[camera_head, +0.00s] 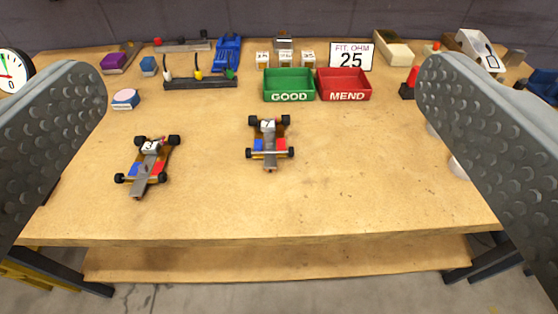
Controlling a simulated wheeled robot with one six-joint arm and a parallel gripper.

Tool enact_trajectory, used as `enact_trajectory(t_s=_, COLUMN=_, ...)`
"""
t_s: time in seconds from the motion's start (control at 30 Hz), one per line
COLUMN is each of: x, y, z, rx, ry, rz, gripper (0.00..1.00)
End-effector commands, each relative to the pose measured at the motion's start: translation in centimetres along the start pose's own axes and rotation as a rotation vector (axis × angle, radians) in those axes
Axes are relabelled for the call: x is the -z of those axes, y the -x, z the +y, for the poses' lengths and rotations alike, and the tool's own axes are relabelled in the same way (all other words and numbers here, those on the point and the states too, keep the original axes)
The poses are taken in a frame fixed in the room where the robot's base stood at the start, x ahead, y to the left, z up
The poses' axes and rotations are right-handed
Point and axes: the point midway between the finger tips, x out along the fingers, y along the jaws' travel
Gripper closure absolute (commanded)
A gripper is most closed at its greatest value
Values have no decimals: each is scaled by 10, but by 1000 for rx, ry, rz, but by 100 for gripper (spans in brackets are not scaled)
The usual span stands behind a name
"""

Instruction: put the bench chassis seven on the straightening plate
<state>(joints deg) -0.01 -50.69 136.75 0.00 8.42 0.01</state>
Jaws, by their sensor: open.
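Chassis seven (268,143) is a small wheeled car frame with black wheels, a grey bar, blue and red blocks and a white block marked 7. It stands on the workbench, a little left of the picture's middle. A similar chassis (148,166) with another number, hard to read, stands to its left, turned at a slant. My gripper (262,75) is open, its two grey ridged fingers wide apart at the picture's sides. Nothing is between them in its grasp, and both chassis are farther off on the bench. I cannot tell for certain which thing is the straightening plate.
Green GOOD (289,85) and red MEND (344,86) trays stand at the back. Left of them is a dark rack with probes (200,83). The bench's front right is clear.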

Motion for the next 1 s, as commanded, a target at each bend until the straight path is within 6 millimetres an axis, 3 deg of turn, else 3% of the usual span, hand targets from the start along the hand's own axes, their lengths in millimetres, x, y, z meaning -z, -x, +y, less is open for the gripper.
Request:
enact_trajectory(t_s=0.5, x=-14, y=-106, z=-2, rx=2, ry=-2, rz=-514, gripper=0)
enact_trajectory(t_s=1.0, x=-43, y=-192, z=-3, rx=2, ry=-2, rz=-1049, gripper=0)
